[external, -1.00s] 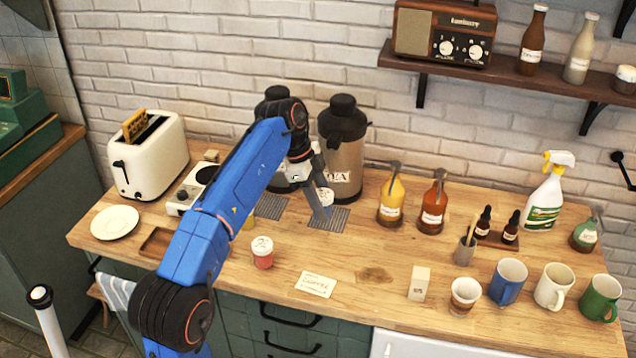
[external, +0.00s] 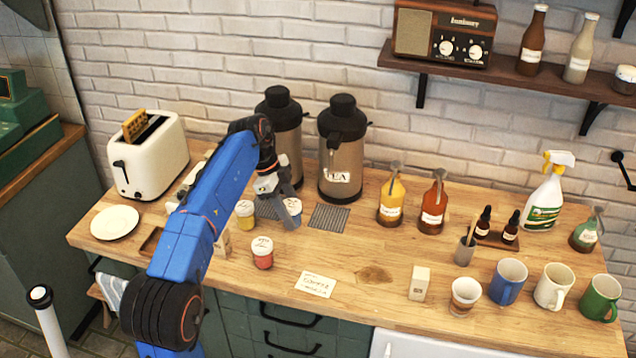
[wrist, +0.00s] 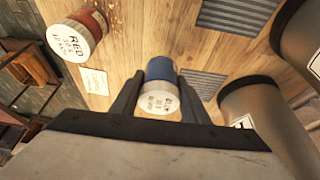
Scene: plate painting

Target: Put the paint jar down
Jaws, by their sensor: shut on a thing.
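My gripper (external: 287,207) is shut on the blue paint jar (external: 293,212), low over the counter in front of the dark urns. In the wrist view the blue jar (wrist: 159,88) has a white lid and sits between the two fingers (wrist: 155,100). I cannot tell whether its base touches the wood. The red paint jar (external: 262,254) stands on the counter nearer the front; it also shows in the wrist view (wrist: 88,25). A yellow paint jar (external: 245,214) stands just left of my gripper.
Two tall urns (external: 341,160) stand behind, with grey drip mats (external: 329,217) in front. A paper card (external: 315,285) lies right of the red jar. A plate (external: 115,222) and toaster (external: 150,155) are at the left. Bottles and mugs (external: 508,281) fill the right.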

